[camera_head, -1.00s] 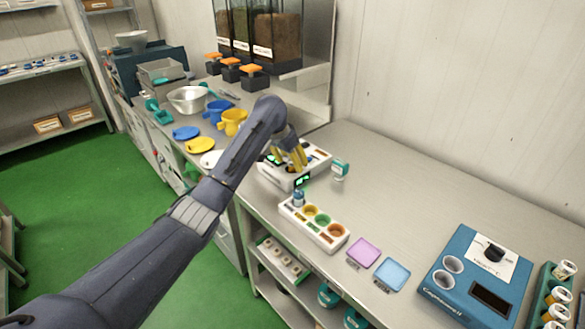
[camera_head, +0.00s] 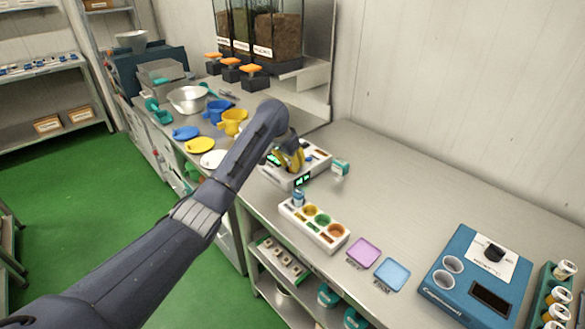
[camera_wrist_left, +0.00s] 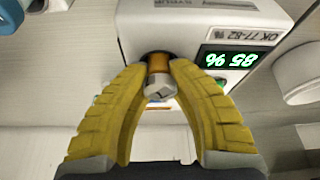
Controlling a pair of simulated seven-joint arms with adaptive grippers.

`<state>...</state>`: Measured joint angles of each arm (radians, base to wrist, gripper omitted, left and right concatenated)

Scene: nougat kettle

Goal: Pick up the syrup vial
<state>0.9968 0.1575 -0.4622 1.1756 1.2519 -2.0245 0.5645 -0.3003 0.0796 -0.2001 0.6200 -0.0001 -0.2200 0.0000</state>
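The syrup vial (camera_wrist_left: 158,68), amber with a grey faceted cap, sits at the white meter in the left wrist view. My left gripper (camera_wrist_left: 157,68) has its yellow fingertips against both sides of the vial, shut on it. In the head view my left gripper (camera_head: 290,160) is over the white meter (camera_head: 310,173), and the vial is hidden there. The meter (camera_wrist_left: 185,22) shows green digits in the wrist view. Whether the vial still rests in the meter cannot be told. My right gripper is not in view.
A white rack (camera_head: 328,238) with coloured cups stands in front of the meter. A small teal-and-white container (camera_head: 340,168) is right beside the meter. Purple (camera_head: 364,251) and blue (camera_head: 392,273) pads and a blue machine (camera_head: 450,297) lie to the right. The back right counter is clear.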

